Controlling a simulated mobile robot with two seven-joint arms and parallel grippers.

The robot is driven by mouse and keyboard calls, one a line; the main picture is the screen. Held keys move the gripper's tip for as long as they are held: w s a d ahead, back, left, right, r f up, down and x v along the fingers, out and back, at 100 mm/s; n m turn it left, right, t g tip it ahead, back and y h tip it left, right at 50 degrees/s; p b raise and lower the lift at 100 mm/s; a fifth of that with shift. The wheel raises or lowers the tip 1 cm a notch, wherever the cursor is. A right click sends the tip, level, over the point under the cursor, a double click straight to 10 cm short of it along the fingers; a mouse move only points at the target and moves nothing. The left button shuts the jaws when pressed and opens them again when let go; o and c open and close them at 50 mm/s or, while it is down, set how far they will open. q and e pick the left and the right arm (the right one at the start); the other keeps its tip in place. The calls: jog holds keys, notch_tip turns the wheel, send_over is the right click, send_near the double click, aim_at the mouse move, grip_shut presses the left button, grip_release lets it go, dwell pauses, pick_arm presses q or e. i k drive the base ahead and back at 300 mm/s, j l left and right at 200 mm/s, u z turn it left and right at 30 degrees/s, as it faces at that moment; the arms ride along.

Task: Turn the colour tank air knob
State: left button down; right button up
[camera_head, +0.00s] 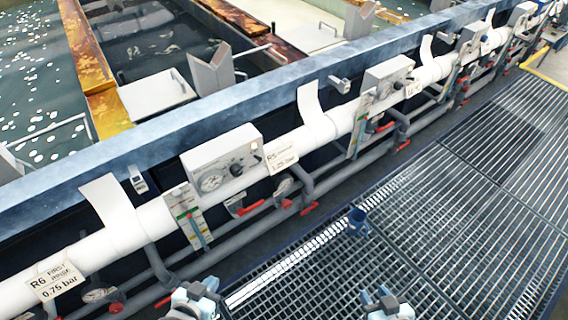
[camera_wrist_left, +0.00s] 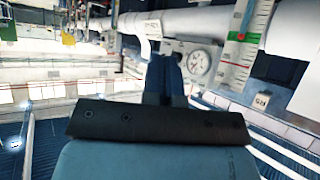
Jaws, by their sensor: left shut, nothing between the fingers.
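A grey control box (camera_head: 222,160) with a round gauge (camera_head: 210,183) and a small dark knob (camera_head: 236,170) sits on the white pipe, left of the R5 label (camera_head: 282,156). A similar box (camera_head: 388,76) is further right. I cannot read which box belongs to the colour tank. My left gripper (camera_head: 197,296) is low at the bottom edge, apart from the boxes. In the left wrist view its fingers (camera_wrist_left: 165,78) are shut and empty, with a gauge (camera_wrist_left: 198,62) behind them; no knob shows clearly there. My right gripper (camera_head: 383,300) is at the bottom edge, its fingers unclear.
The white pipe (camera_head: 340,118) runs along the blue tank edge (camera_head: 270,85), with grey pipes and red valve handles (camera_head: 250,208) below. A label reading R6 first rinse (camera_head: 55,281) is at left. A small blue cylindrical object (camera_head: 357,222) stands over the open grating (camera_head: 470,190).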

aim_at(286, 204)
jog(key=i+l+u, duration=0.15)
jog(key=l, duration=0.4)
jog(key=i+l+u, duration=0.15)
jog(key=l, duration=0.45)
jog(key=i+l+u, duration=0.15)
jog(key=l, duration=0.45)
jog(key=i+l+u, duration=0.15)
jog(key=l, duration=0.45)
jog(key=i+l+u, duration=0.2)
jog(key=l, duration=0.4)
jog(key=l+u, duration=0.1)
jog(key=l, duration=0.4)
jog(key=i+l+u, duration=0.15)
jog(key=l, duration=0.4)
jog(key=i+l, duration=0.25)
jog(key=i+u, duration=0.05)
jog(key=i, duration=0.05)
